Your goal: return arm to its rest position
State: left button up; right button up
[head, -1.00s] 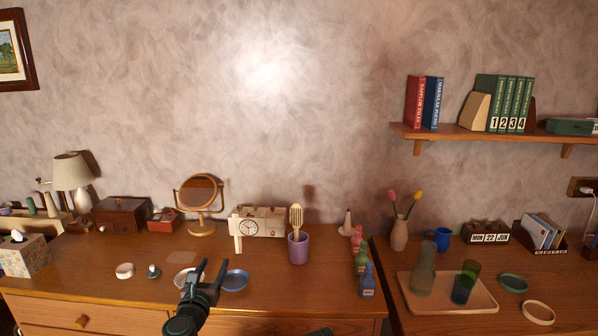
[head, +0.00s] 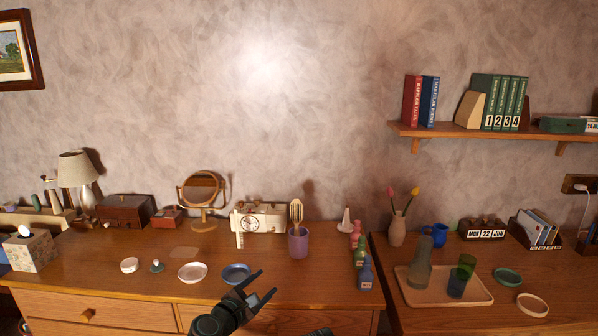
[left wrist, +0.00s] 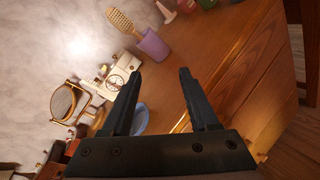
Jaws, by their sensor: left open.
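My left gripper (head: 262,287) is open and empty in the head view, in front of the dresser's front edge, just right of and below the blue dish (head: 236,274). In the left wrist view its two fingers (left wrist: 158,95) are spread with nothing between them. The wrist view shows the purple cup (left wrist: 153,46) with the hairbrush (left wrist: 122,22) beyond the fingers. The blue dish (left wrist: 139,119) is partly hidden behind the left finger. A small dark part at the bottom edge of the head view may be my right arm; its gripper does not show.
The dresser top (head: 110,247) holds a white dish (head: 192,273), a round mirror (head: 201,190), a clock (head: 250,223) and several coloured bottles (head: 365,272). A wooden tray (head: 470,290) with glasses lies on the right desk. Open room lies before the drawers.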

pick_arm(q)
jog(key=s+d+f+m+g, duration=0.95)
jog(key=s+f+m, duration=0.2)
jog(key=m, duration=0.45)
jog(key=s+f+m+g+y, duration=0.3)
jog(key=s+f+m, duration=0.2)
jog(key=s+a+f+m+g+y, duration=0.1)
jog(key=s+a+m+g+y, duration=0.1)
jog(key=s+a+m+y, duration=0.25)
notch_tip(320, 180, up, 15)
jog(key=s+a+m+p, duration=0.1)
jog(key=p, duration=1.4)
jog(key=shift+s+a+f, duration=0.15)
jog(key=shift+a, duration=0.1)
